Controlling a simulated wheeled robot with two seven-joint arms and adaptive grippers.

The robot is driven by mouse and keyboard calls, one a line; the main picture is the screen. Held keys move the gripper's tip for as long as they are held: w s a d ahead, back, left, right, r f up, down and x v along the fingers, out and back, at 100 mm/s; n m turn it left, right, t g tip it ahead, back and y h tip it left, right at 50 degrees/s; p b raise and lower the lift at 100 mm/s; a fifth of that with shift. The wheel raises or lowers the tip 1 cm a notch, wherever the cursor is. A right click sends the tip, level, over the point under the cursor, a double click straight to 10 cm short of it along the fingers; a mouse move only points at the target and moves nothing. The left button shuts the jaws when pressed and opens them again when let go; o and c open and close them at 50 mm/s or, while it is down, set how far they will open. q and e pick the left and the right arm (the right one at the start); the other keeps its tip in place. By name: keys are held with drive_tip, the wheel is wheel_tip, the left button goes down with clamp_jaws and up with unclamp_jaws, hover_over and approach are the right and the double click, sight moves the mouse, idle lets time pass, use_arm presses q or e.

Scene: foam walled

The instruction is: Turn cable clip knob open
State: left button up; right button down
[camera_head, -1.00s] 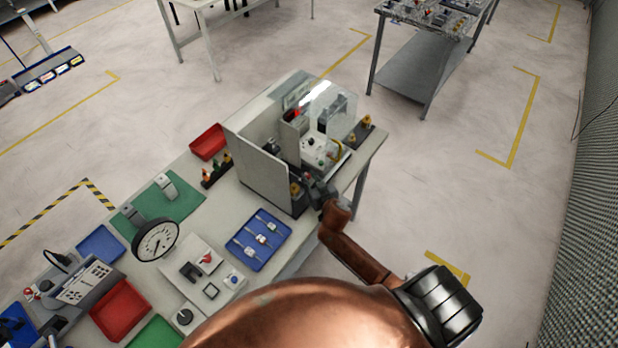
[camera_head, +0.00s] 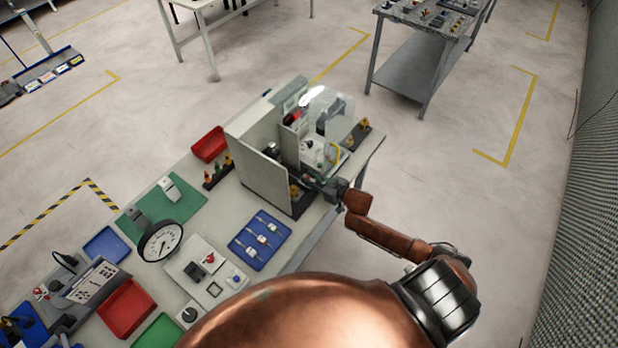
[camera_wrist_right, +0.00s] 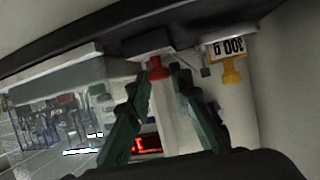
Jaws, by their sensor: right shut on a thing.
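My right gripper (camera_head: 318,184) reaches from the right into the open front of a walled booth (camera_head: 262,172) on the bench. In the right wrist view its green fingers (camera_wrist_right: 159,76) stand on both sides of a red knob (camera_wrist_right: 157,66), shut on it. The knob is on a dark block (camera_wrist_right: 146,43). The cable clip itself cannot be made out for certain. In the head view the knob is hidden by the gripper and the booth. My left gripper is not in view.
A clear cover (camera_head: 336,106) stands in the booth. A blue tray (camera_head: 259,240), a dial gauge (camera_head: 160,241) and a red bin (camera_head: 209,143) are on the bench.

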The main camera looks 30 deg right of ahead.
drive_tip(key=shift+d+n+y, duration=0.1)
drive_tip(key=shift+n+y, duration=0.5)
drive_tip(key=shift+y, duration=0.1)
drive_tip(key=c, duration=1.7)
unclamp_jaws()
drive_tip(key=shift+c, duration=0.2)
drive_tip(key=v, duration=1.2)
drive_tip(key=shift+r, duration=0.2)
drive_tip(key=shift+w, duration=0.1)
